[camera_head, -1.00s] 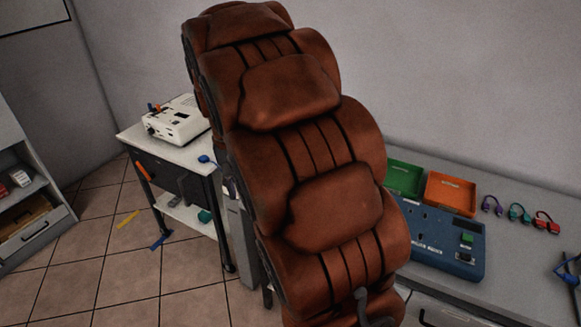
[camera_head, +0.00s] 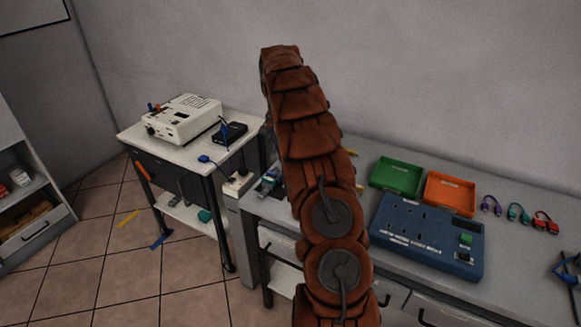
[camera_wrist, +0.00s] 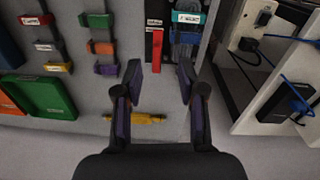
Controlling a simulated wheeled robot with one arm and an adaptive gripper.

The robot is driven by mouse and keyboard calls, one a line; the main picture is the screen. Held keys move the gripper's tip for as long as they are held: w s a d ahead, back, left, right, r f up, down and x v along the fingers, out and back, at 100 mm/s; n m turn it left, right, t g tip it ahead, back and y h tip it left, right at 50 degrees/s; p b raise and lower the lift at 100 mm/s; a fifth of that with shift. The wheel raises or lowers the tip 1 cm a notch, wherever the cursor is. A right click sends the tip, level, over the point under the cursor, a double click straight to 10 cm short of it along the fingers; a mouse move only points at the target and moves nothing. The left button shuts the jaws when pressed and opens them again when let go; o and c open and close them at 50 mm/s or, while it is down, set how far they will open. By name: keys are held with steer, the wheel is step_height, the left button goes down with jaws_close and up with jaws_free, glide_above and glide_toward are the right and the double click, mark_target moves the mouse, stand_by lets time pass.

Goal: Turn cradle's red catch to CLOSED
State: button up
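A narrow red bar (camera_wrist: 157,48), which looks like the red catch, lies beside a white label in the wrist view; the label's words are too small to read. Beside it is a cradle-like holder with blue cable strands (camera_wrist: 186,40) and a teal labelled clip (camera_wrist: 187,17). This holder seems to be the small teal and blue item (camera_head: 268,182) at the bench's left end in the head view. My gripper (camera_wrist: 159,75) is open and empty in the wrist view, its fingertips apart and just below the bar and holder in the picture. My arm hides it in the head view.
A green tray (camera_head: 396,177), an orange tray (camera_head: 449,194) and a blue panel (camera_head: 428,236) occupy the bench. Several coloured clips on grey strips include a red one (camera_wrist: 36,20). A cart (camera_head: 190,150) holds a white device.

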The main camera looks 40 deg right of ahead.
steer(key=shift+m, duration=0.5)
steer(key=d+f, duration=0.2)
steer(key=d, duration=0.1)
steer(key=d+f, duration=0.1)
steer(key=shift+w+d+f, duration=0.25)
steer(key=shift+d, duration=0.1)
steer(key=shift+f+p, duration=1.25)
steer(key=shift+f, duration=2.55)
jaws_close()
